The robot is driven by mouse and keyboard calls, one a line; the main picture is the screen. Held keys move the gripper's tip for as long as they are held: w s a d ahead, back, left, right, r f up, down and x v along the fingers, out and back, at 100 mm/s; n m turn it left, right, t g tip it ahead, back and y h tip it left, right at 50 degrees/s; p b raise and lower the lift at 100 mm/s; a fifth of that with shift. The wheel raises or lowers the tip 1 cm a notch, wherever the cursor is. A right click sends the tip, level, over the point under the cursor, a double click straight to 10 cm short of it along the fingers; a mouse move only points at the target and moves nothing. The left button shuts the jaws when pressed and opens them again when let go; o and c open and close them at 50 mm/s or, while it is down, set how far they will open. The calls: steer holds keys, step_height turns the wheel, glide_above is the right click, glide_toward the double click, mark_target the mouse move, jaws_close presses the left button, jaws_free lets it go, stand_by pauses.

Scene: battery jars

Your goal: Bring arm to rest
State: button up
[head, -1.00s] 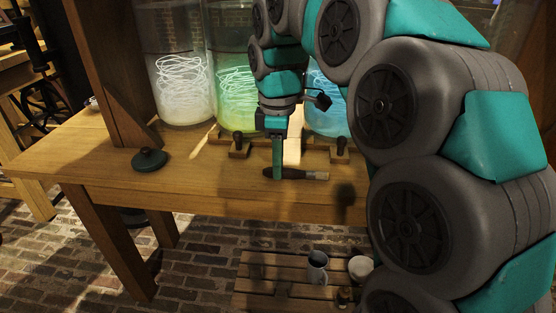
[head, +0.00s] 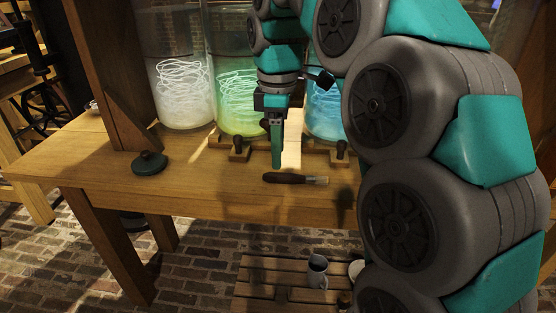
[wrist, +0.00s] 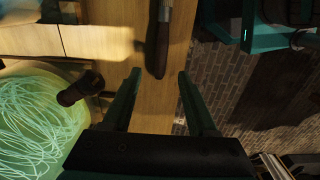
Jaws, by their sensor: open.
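My gripper (head: 276,160) hangs pointing down just above the wooden table (head: 215,190), in front of the jars. In the wrist view its two teal fingers (wrist: 158,75) are spread apart with nothing between them. A dark-handled brush (head: 290,178) lies on the table near its front edge, just below and in front of the fingertips. In the wrist view the brush (wrist: 157,50) lies beyond the fingertips, apart from them. My arm arches up on the right of the head view and hides part of the table's right side.
Glass jars with white (head: 184,92), green (head: 238,100) and blue (head: 325,112) glowing coils stand behind. Wooden blocks with dark knobs (head: 239,150) stand before them. A dark green round object (head: 149,163) sits left. A slatted stand (head: 275,283) with a mug (head: 317,271) is below.

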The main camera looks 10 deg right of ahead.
step_height(320, 180, up, 3)
steer(key=shift+f, duration=0.2)
steer(key=shift+s+r, duration=0.15)
steer(key=shift+r, duration=0.05)
steer(key=s+d+f+m+g, duration=0.1)
steer(key=s+f+m, duration=0.6)
steer(key=s+f, duration=0.3)
steer(key=s+d+f+m, duration=0.2)
steer(key=s+f+m, duration=0.5)
steer(key=s+f, duration=0.4)
steer(key=s, duration=0.6)
steer(key=shift+s+d+f+g, duration=0.2)
steer(key=shift+s+d+g, duration=0.05)
steer(key=shift+s+g, duration=0.15)
